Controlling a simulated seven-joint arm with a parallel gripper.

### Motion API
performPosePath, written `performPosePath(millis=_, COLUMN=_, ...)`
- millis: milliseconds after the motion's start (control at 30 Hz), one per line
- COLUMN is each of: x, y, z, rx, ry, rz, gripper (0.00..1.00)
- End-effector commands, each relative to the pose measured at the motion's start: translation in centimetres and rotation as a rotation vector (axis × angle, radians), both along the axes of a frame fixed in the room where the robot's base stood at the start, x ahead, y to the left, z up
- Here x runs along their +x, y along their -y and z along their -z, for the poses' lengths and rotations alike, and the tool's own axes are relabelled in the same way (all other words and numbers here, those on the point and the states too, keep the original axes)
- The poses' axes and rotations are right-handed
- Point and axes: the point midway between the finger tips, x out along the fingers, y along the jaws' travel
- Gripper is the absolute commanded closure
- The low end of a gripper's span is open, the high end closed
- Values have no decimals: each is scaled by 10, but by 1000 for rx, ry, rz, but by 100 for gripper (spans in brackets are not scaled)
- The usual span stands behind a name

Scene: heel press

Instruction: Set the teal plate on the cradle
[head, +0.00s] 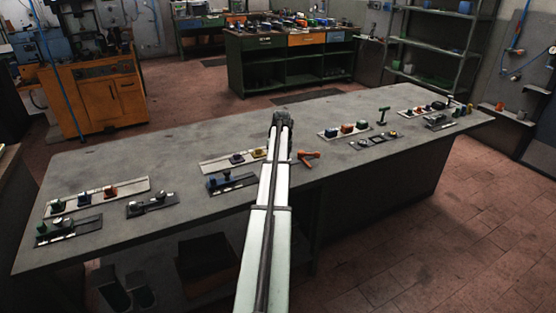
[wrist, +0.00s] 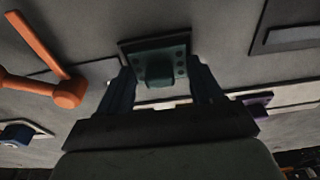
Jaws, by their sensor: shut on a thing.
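My gripper (wrist: 162,82) shows in the wrist view with its two dark fingers on either side of a teal plate (wrist: 160,66) with a raised block and small round marks. The fingers are shut on it. A dark square border shows around the plate; I cannot tell whether it belongs to the plate or to something beneath it. In the head view my arm reaches over the middle of the table, and its end hides the fingers and the plate. I cannot make out for certain which fixture is the cradle.
An orange hammer-shaped tool (head: 306,157) lies right of my arm; it also shows in the wrist view (wrist: 55,72). A pale strip with a purple piece (head: 237,158) and a dark fixture (head: 230,183) lie left. More strips and fixtures stand at both ends of the grey table (head: 180,135).

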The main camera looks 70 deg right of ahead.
Motion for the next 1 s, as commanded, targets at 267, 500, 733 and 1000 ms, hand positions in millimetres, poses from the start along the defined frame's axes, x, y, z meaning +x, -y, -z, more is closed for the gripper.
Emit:
performPosePath(millis=267, x=0, y=0, z=3, rx=0, ry=0, rz=0, gripper=73)
performPosePath(millis=500, x=0, y=0, z=4, rx=0, ry=0, rz=0, gripper=25)
performPosePath(millis=733, x=-1, y=1, z=4, rx=-1, ry=-1, rz=0, gripper=5)
performPosePath(millis=1000, x=0, y=0, z=4, rx=-1, ry=-1, rz=0, gripper=5)
